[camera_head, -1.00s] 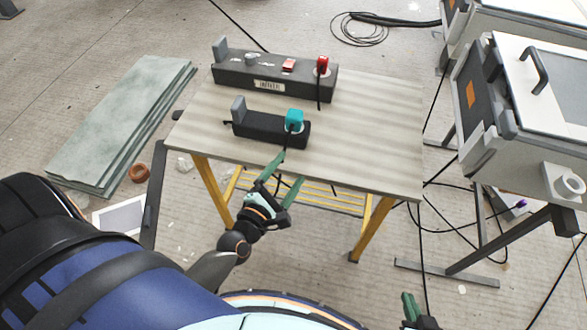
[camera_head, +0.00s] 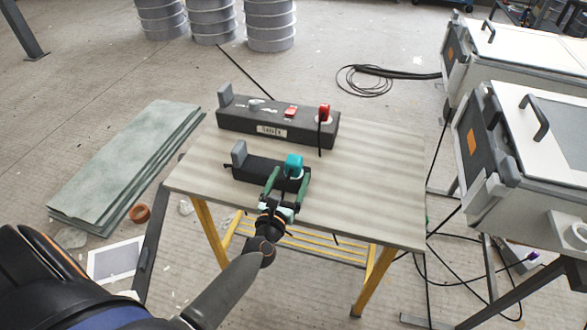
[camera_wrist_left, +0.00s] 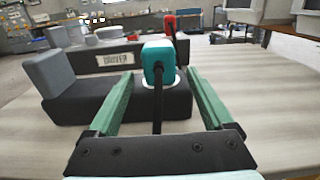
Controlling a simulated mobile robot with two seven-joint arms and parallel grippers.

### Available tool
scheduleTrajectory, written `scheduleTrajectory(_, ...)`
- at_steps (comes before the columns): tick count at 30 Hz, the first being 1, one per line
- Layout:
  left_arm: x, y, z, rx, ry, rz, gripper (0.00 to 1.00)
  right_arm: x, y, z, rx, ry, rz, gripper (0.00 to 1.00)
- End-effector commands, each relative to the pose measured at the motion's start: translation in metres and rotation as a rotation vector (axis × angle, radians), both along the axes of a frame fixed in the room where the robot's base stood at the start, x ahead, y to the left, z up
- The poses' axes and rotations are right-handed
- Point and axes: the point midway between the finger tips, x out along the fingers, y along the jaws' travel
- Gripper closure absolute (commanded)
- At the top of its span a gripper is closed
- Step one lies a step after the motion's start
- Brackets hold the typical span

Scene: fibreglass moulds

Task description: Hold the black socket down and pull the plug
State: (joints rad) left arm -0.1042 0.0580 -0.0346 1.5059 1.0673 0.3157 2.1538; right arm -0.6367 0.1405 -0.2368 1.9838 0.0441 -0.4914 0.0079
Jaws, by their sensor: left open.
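A near black socket block (camera_head: 245,171) lies on the table, with a grey upright end piece (camera_head: 239,154) at its left end. A teal plug (camera_head: 293,166) with a black cord sits in its right part. A longer black block (camera_head: 240,122) lies behind it, with a white label and a red plug (camera_head: 323,113). My left gripper (camera_head: 287,183) is open at the near block's front right. In the left wrist view its green fingers spread either side of the teal plug (camera_wrist_left: 158,57) and its cord, with the near block (camera_wrist_left: 75,100) ahead. My right gripper is out of view.
The pale table (camera_head: 370,180) is clear on its right side. Grey-green sheets (camera_head: 125,165) are stacked on the floor at left. White mould boxes (camera_head: 525,150) stand at right, with cables on the floor. Grey drums (camera_head: 268,25) stand at the back.

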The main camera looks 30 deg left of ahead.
Motion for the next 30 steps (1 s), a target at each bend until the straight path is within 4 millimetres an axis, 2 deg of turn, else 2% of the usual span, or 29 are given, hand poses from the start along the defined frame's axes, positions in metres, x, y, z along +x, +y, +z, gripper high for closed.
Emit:
scheduleTrajectory(3, 0.018, 0.005, 0.0, 0.002, -0.001, 0.0, 0.15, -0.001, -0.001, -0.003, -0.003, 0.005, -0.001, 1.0)
scheduleTrajectory(9, 0.034, 0.008, 0.0, 0.001, 0.0, 0.0, 0.15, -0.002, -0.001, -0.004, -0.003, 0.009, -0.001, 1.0)
scheduleTrajectory(20, 0.037, 0.009, 0.0, 0.002, 0.0, 0.0, 0.16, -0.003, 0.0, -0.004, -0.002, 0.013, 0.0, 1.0)
scheduleTrajectory(30, 0.036, 0.009, 0.0, 0.002, 0.0, -0.001, 0.54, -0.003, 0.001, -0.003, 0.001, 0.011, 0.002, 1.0)
